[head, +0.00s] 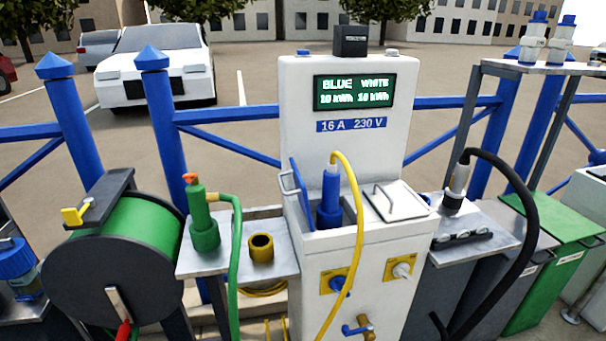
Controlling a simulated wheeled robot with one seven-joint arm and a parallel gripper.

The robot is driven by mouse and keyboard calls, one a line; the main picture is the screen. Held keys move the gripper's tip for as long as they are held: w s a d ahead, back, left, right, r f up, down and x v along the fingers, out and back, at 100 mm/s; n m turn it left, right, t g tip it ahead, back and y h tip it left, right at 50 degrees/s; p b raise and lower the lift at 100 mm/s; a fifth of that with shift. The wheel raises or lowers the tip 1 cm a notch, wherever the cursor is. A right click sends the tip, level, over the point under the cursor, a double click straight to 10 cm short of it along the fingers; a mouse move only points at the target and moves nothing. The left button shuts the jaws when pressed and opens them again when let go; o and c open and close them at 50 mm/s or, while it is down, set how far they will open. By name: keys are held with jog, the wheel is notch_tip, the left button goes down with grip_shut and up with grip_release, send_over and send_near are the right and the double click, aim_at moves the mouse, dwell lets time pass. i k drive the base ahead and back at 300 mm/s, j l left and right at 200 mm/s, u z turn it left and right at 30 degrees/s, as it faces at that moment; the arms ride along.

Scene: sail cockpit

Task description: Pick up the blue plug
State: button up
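The blue plug (329,200) stands upright at the left of the white power pedestal's top (297,95), at a left opening there. A yellow cable (357,222) rises from the plug's upper end, arcs right and hangs down the pedestal's front. A blue flap (301,190) stands raised just left of the plug. The plug's lower end is hidden, so I cannot tell whether it is seated in a socket. My gripper is not in view.
A closed white lid (396,201) with a handle lies right of the plug. A green nozzle (203,220) with a green hose stands on the left shelf. A black-cabled grey plug (457,185) stands on the right. A green hose reel (130,240) is far left.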

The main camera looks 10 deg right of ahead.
aim_at(331, 208)
jog(key=i+l+u, duration=0.15)
jog(key=l, duration=0.2)
jog(key=i+l+u, duration=0.15)
jog(key=l, duration=0.25)
jog(key=l+u, duration=0.15)
jog(key=l, duration=0.2)
jog(key=i+l+u, duration=0.15)
jog(key=l, duration=0.3)
